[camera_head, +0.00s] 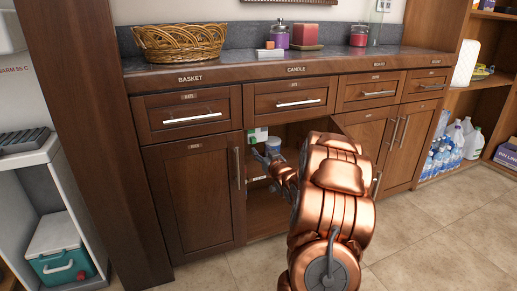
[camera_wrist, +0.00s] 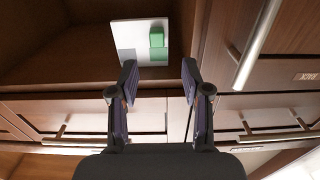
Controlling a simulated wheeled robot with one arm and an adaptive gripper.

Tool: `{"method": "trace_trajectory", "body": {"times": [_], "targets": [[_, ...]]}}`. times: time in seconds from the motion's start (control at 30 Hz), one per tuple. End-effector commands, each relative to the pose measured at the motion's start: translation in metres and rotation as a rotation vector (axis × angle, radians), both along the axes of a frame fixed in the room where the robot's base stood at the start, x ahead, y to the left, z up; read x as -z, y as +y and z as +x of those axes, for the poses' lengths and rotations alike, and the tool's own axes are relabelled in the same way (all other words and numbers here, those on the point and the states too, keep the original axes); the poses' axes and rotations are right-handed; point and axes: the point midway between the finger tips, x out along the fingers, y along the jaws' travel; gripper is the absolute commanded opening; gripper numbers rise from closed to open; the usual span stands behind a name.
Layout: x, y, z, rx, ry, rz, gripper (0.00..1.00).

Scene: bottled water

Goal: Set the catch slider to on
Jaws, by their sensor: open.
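The catch slider shows in the wrist view as a green block (camera_wrist: 157,38) on a white plate (camera_wrist: 126,40). The plate is fixed inside the open cabinet. In the head view, a small white-and-green panel (camera_head: 258,135) shows at the upper left of the cabinet opening. My gripper (camera_wrist: 160,72) is open and empty, with its two fingertips just short of the plate and the green block ahead between them. In the head view my gripper (camera_head: 267,157) is at the cabinet opening, partly hidden by my arm. I cannot read any on or off marking.
The closed left cabinet door (camera_head: 193,195) is beside the opening. Drawers with bar handles (camera_head: 290,98) run above it. The counter (camera_head: 225,70) holds a basket (camera_head: 180,42) and candles (camera_head: 279,36). The tiled floor (camera_head: 440,235) is clear.

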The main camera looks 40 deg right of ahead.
Motion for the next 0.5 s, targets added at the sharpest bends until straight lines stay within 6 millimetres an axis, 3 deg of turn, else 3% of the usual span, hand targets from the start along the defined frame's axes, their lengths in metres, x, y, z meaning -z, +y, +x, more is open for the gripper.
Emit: {"method": "trace_trajectory", "body": {"times": [0.2, 0.5], "targets": [[-0.001, 0.007, -0.021, 0.001, -0.002, 0.000, 0.48], [0.000, 0.010, -0.029, 0.000, -0.001, 0.000, 0.48]]}}
